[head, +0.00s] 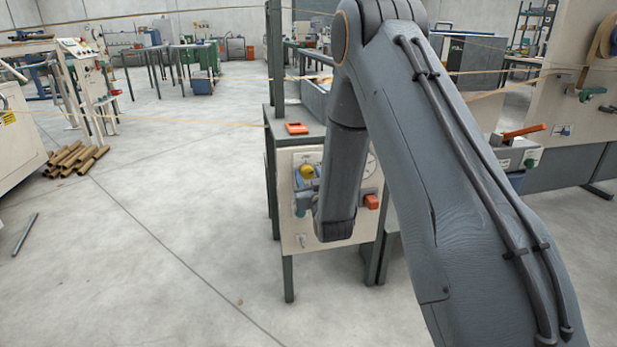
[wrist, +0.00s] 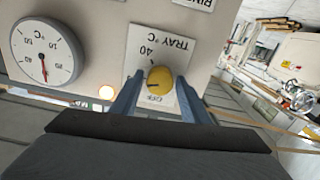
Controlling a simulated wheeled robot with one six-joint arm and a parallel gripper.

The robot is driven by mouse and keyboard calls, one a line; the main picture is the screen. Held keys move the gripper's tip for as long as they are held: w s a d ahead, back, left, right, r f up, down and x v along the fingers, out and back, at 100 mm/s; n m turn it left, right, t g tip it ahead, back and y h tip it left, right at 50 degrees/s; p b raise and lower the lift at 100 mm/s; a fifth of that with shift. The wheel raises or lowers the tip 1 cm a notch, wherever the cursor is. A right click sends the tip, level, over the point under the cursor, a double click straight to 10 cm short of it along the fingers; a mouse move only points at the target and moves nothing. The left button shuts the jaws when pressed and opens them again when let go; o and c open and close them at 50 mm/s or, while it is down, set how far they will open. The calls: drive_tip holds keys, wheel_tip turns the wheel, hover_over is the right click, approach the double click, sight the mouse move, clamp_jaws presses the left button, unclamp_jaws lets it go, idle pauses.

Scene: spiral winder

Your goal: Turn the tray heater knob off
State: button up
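The tray heater knob is round and yellow with a dark pointer line (wrist: 160,79); it sits on a white plate (wrist: 136,67) marked "TRAY °C", "40" and "OFF", upside down in the wrist view. The pointer line lies toward the left there, near the OFF side; its exact setting is hard to read. The yellow knob also shows in the head view (head: 307,171). My gripper (wrist: 160,84) has its blue fingers on either side of the knob, with small gaps visible. It is open; contact cannot be told. In the head view my arm hides part of the panel.
A round °C dial (wrist: 46,50) with a red needle and a glowing lamp (wrist: 106,92) are beside the knob plate. An orange part (head: 371,202) sticks out at the panel's right.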

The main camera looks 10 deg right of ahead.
drive_tip(key=c, duration=0.7)
drive_tip(key=shift+n, duration=0.3)
drive_tip(key=n+p, duration=0.2)
drive_tip(key=n, duration=0.4)
drive_tip(key=n+p, duration=0.1)
drive_tip(key=n, duration=0.3)
drive_tip(key=shift+n+p, duration=0.5)
drive_tip(key=shift+n, duration=1.2)
drive_tip(key=o, duration=1)
